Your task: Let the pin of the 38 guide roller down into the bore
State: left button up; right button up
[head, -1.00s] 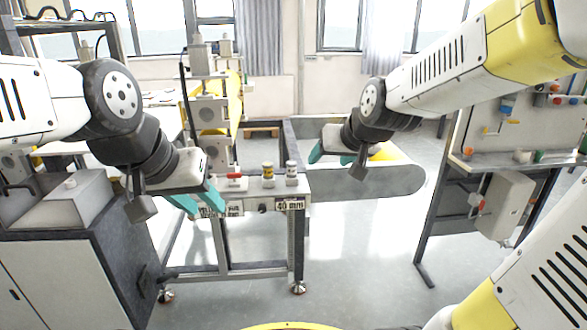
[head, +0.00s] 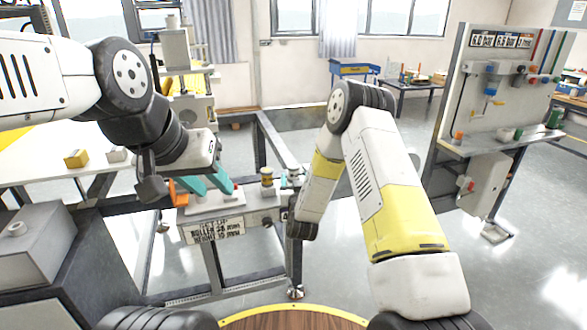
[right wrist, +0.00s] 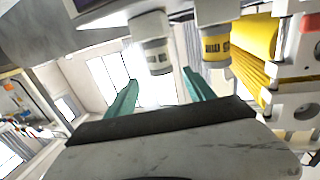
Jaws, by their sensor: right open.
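Two small upright rollers stand on the frame's front ledge in the head view: one with a yellow band (head: 267,177) and a grey-white one (head: 293,174), partly hidden by my right arm. Both appear in the right wrist view, yellow-banded (right wrist: 215,45) and grey-white (right wrist: 152,50). Their labels are too small to read, so I cannot tell which is the 38 guide roller. My right gripper (right wrist: 160,92) is open, with the grey-white roller beyond and between its fingers, apparently not touching. Pin and bore are hidden. My left gripper (head: 208,184) is open above the ledge's left part, apparently empty.
A sign plate (head: 213,230) mentioning roller and 38 mm hangs on the frame's front. An orange-red part (head: 178,194) is beside the left fingers. A panel stand with a shelf (head: 500,148) is at the right. Floor between frame and stand is clear.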

aim_at(294, 173)
jog(key=shift+a+f, duration=0.1)
jog(key=shift+f, duration=0.5)
jog(key=shift+w, duration=0.15)
jog(key=w, duration=0.7)
jog(key=shift+w+a, duration=0.25)
jog(key=shift+r, duration=0.1)
grip_shut()
